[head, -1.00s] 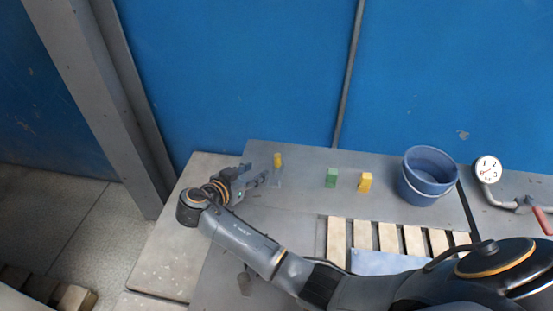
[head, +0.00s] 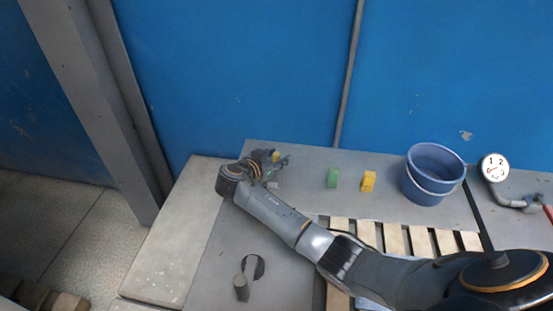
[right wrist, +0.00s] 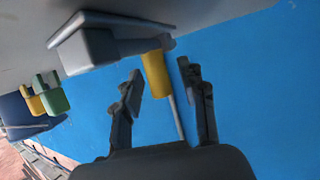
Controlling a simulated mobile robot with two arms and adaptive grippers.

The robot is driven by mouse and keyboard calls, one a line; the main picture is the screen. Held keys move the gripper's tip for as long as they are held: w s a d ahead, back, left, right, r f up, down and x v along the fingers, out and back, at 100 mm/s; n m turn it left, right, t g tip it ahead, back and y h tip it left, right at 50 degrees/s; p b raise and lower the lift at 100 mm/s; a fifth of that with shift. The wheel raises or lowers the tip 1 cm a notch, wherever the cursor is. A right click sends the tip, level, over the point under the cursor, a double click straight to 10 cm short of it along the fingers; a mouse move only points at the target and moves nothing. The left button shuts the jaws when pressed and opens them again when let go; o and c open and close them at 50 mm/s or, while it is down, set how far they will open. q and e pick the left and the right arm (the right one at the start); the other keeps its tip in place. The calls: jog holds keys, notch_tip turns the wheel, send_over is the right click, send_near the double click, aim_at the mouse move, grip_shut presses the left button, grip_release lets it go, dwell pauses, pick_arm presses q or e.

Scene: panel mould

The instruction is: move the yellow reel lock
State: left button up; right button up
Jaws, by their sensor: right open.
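The yellow reel lock (head: 276,156) is a small upright yellow piece near the table's back edge at left of centre in the head view, partly hidden by my right gripper (head: 277,163). In the right wrist view, the yellow lock (right wrist: 156,73) stands between the two spread fingers of my right gripper (right wrist: 158,82), attached beside a grey fitting (right wrist: 88,50). The fingers are open, with a gap visible on both sides of it. My left gripper is not in view.
A green block (head: 333,177) and a yellow block (head: 368,181) stand right of my gripper. Beyond them are a blue bucket (head: 433,173) and a gauge (head: 494,167). Wooden slats (head: 393,238) lie in front. A blue wall (head: 240,75) rises behind.

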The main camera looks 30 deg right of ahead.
aim_at(274, 177)
grip_shut()
jog(key=shift+s, duration=0.1)
jog(key=s+a, duration=0.1)
jog(key=s, duration=0.1)
jog(key=s+a, duration=0.2)
jog(key=shift+s+a, duration=0.1)
jog(key=shift+f, duration=0.2)
grip_release()
jog(key=shift+r, duration=0.15)
notch_tip(274, 177, up, 10)
dwell(0.5)
